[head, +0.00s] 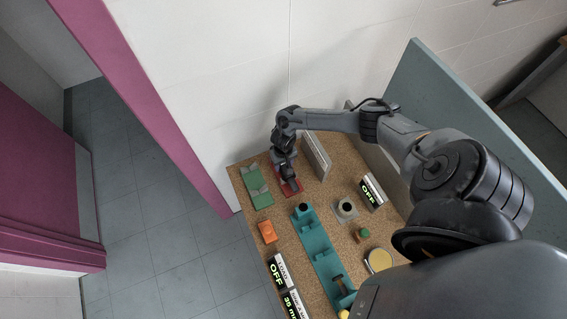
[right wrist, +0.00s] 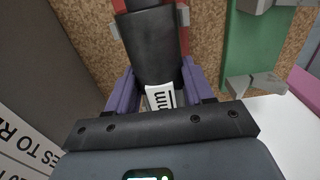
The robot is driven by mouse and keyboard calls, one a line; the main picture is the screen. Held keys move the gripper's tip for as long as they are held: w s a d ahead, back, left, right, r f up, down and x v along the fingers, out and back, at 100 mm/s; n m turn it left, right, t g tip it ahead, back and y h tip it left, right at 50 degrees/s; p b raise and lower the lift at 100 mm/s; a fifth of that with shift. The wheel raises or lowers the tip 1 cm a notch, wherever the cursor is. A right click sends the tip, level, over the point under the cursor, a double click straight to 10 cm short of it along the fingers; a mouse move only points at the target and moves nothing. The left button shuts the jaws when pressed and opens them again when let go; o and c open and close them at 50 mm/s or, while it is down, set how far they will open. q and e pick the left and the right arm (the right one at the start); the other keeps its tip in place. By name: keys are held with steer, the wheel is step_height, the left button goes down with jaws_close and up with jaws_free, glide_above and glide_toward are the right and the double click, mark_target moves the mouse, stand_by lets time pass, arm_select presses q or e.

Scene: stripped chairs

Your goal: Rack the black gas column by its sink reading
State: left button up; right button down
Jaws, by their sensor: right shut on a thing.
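The black gas column (right wrist: 152,48) is between the purple fingers of my right gripper (right wrist: 155,88) in the right wrist view. A white label ending in "mm" shows on its near end; the rest of the label is hidden. The column lies over or on a red rack (right wrist: 184,42), and I cannot tell whether it touches it. In the head view my right gripper (head: 287,176) is at the red rack (head: 291,188), mostly hiding the column. A green rack (head: 258,187) with grey V-shaped supports stands just left of it. My left gripper is not in view.
A long teal fixture (head: 319,245) runs down the cork table (head: 288,236). Displays read "OFF" (head: 277,270), "35 m" (head: 293,303) and "OFF" (head: 372,191). An orange block (head: 267,231), a yellow disc (head: 379,260) and an upright panel (head: 316,157) stand nearby.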

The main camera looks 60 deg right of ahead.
steer(key=shift+f, duration=0.1)
steer(key=shift+c, duration=1.8)
jaws_free()
